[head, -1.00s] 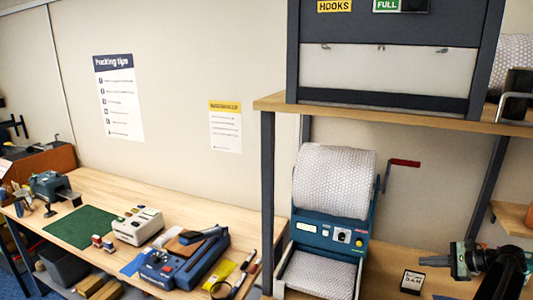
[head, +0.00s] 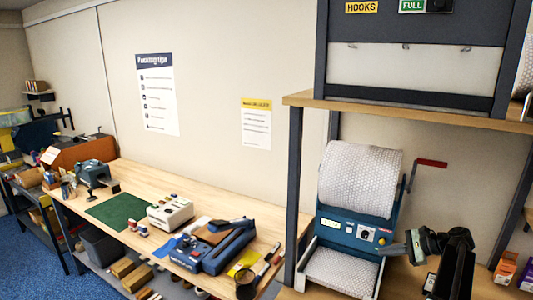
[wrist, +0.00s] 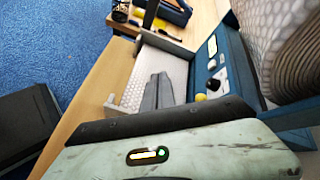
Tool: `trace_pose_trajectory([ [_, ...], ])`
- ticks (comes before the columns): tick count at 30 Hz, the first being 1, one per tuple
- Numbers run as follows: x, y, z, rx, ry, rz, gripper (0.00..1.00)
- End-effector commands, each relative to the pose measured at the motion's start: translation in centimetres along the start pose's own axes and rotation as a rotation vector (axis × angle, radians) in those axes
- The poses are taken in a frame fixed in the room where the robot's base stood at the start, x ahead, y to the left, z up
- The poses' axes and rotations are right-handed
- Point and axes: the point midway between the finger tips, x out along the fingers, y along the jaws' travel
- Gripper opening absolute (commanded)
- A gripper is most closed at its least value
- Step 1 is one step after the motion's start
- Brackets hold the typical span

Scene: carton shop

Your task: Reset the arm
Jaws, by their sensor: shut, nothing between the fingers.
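My gripper (head: 388,249) shows at the lower right of the head view, its fingers together, pointing left towards the blue bubble-wrap dispenser (head: 328,228). In the wrist view my gripper (wrist: 158,80) has its grey fingers closed, with nothing seen between them. They appear over or in front of the dispenser's bubble-wrap tray (wrist: 133,92); I cannot tell whether they touch it.
A large bubble-wrap roll (head: 358,180) and a red-handled crank (head: 431,163) sit on the dispenser. A small dark-and-white block (head: 430,283), an orange box (head: 505,267) and a purple box (head: 527,275) stand near my arm. A wooden workbench (head: 145,185) with tools extends left.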

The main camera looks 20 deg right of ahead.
Motion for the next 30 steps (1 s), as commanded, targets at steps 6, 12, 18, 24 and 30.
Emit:
trace_pose_trajectory([
  [6, 16.6, 2.1, 10.2, -0.147, -0.067, 0.237, 0.0],
  [12, 29.4, 9.3, 20.1, -0.38, -0.079, 0.485, 0.0],
  [18, 37.2, 19.6, 28.0, -0.723, -0.064, 0.731, 0.0],
  [24, 39.2, 27.9, 31.3, -1.107, -0.029, 0.932, 0.0],
  [30, 35.1, 29.5, 27.5, -1.481, 0.07, 1.115, 0.0],
])
